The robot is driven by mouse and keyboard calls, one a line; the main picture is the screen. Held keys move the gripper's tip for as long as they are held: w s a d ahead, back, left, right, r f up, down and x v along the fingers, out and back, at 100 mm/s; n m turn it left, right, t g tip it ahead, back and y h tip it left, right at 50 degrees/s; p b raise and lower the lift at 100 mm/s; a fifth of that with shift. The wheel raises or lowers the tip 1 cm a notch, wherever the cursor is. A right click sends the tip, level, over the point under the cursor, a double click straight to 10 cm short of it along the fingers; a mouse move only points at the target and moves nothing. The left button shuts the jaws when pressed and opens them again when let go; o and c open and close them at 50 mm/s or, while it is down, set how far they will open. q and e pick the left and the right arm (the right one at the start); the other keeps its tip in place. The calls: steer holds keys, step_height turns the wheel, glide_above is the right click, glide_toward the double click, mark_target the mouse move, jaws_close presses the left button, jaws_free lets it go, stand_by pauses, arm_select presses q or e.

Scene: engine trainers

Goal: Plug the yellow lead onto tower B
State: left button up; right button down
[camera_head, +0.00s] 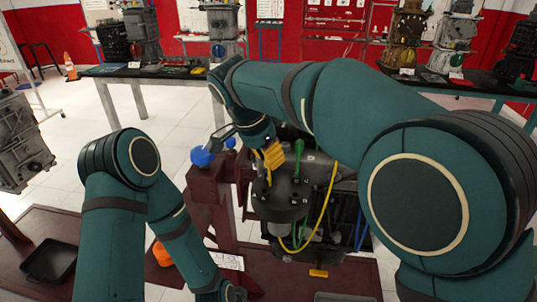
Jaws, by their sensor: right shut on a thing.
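My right gripper (268,150) comes down over the engine from the upper left of its arm. It is shut on a yellow plug piece (273,157), and its fingertips are partly hidden. The yellow lead (329,195) hangs in a loop down the right side of the dark round engine top (283,192). A green upright piece (285,163) stands on that top close to the gripper. No letter marking tower B can be read. My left gripper (234,292) is low at the bottom edge, left of the engine; its jaws are unclear.
A dark red stand (205,192) with a blue knob (203,157) is left of the engine. A black tray (50,262), an orange object (162,253) and a white card (228,261) lie on the bench. Green and blue leads hang by the engine.

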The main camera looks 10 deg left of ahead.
steer(key=shift+f+b, duration=0.35)
steer(key=shift+f, duration=0.45)
stand_by(1.0)
steer(key=c, duration=0.9)
jaws_free()
